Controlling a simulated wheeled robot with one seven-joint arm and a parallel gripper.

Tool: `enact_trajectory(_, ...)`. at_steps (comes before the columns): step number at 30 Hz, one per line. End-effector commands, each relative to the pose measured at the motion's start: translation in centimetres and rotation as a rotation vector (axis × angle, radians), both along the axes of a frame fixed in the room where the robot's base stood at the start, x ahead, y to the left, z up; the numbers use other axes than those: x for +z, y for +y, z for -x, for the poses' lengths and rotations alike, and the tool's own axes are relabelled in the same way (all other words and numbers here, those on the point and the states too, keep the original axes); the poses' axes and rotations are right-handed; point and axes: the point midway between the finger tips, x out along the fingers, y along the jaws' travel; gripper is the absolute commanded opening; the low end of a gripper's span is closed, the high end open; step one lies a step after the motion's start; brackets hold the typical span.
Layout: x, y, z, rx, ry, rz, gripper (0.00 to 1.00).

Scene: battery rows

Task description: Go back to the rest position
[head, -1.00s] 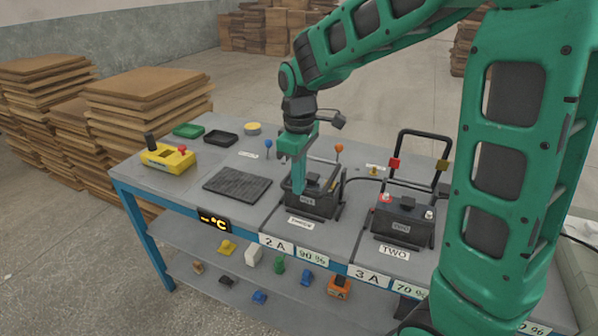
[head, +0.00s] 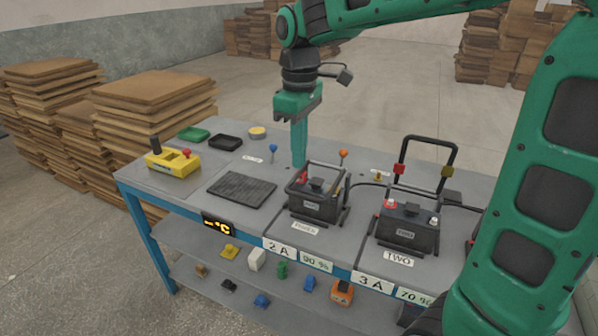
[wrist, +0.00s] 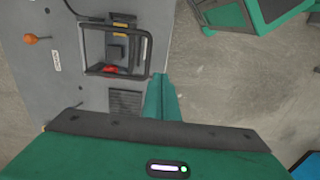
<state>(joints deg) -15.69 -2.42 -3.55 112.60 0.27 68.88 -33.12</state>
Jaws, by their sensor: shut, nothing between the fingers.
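My gripper (head: 299,163) is shut and empty. In the head view it points down above the bench, just behind and left of the nearer battery (head: 316,207), whose carrying handle is up. Its shut fingers (wrist: 160,98) also show in the wrist view, which looks down past the bench edge to the floor. I cannot tell from the head view how far the fingertips are above the bench top.
A second battery (head: 405,229) marked TWO stands to the right. A black ribbed mat (head: 241,189), a yellow control box (head: 172,163) and small levers stand on the bench (head: 187,196). A lower shelf holds small coloured objects. Stacked boards (head: 155,110) lie behind.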

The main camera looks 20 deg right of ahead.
Motion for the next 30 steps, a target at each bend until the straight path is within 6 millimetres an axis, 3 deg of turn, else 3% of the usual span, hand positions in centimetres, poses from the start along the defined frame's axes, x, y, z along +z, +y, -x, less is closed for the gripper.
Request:
enact_trajectory(6,2.5,0.3,0.3,-0.001,-0.001,0.0,0.0)
enact_trajectory(14,3.0,-0.1,0.7,-0.021,-0.001,0.001,0.0)
enact_trajectory(17,2.5,-2.1,1.6,-0.099,0.0,0.002,0.0)
enact_trajectory(20,1.6,-5.5,3.7,-0.243,-0.001,0.003,0.0)
enact_trajectory(24,-0.5,-10.9,8.0,-0.51,0.0,0.004,0.0)
enact_trajectory(30,-4.1,-16.7,15.6,-0.897,0.005,0.002,0.0)
